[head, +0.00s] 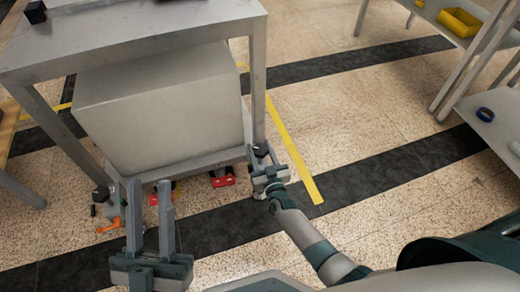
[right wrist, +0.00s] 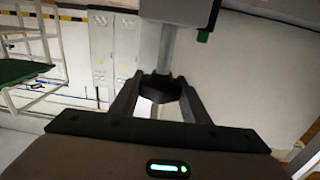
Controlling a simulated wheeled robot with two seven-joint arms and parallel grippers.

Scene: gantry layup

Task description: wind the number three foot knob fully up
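The grey gantry frame (head: 258,75) stands at upper left in the head view. A black foot knob (head: 260,148) sits at the bottom of its right front leg; a similar black knob (head: 100,194) is at the left front leg. No number can be read on either. My right gripper (head: 264,163) is at the right front knob. In the right wrist view its fingers close in on both sides of the dark knob (right wrist: 160,84), below the grey leg (right wrist: 158,45), and appear to touch it. My left gripper (head: 150,188) is open and empty, in front of the frame.
A large grey box (head: 155,105) fills the space inside the frame. Red items (head: 222,177) and an orange lever (head: 108,226) lie low near its front edge. The floor between is clear.

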